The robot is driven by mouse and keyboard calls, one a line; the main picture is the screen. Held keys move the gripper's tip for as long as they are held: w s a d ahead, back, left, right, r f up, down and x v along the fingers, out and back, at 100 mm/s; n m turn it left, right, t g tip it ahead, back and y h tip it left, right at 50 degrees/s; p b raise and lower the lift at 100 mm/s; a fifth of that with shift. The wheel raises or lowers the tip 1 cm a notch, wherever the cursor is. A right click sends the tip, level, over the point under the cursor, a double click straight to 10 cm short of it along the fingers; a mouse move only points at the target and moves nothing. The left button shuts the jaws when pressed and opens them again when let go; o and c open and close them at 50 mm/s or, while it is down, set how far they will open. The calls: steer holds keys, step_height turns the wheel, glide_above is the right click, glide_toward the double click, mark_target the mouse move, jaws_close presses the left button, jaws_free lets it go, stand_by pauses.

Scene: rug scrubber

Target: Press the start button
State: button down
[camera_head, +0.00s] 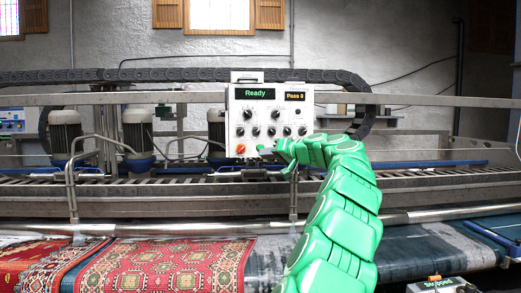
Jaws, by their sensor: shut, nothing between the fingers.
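The control panel (232,120) is a pale box on the machine's frame with a green "Ready" display (255,93), a "Pass 0" display (295,96), and several dark knobs. A red-orange button (240,148) is at its lower left. A small green spot (260,148) shows just right of it; I cannot tell whether this is the start button or my fingertip. My green arm reaches up from the bottom, and my gripper (274,151) is shut and empty at the panel's lower edge. It covers the lower right part of the panel. Contact cannot be made out.
Metal rails and a black cable chain (200,75) run across the machine behind and beside the panel. Motors (137,130) stand at left. A red patterned rug (165,265) lies below at left. A small box reading "Stopped" (437,284) is at bottom right.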

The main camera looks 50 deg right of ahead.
steer(key=shift+d, duration=0.1)
steer(key=w+d, duration=0.5)
steer(key=d, duration=0.1)
steer(key=shift+w, duration=0.4)
stand_by(0.9)
steer(key=shift+w, duration=0.25)
steer(key=shift+s, duration=0.1)
stand_by(2.2)
steer(key=shift+a+r, duration=0.1)
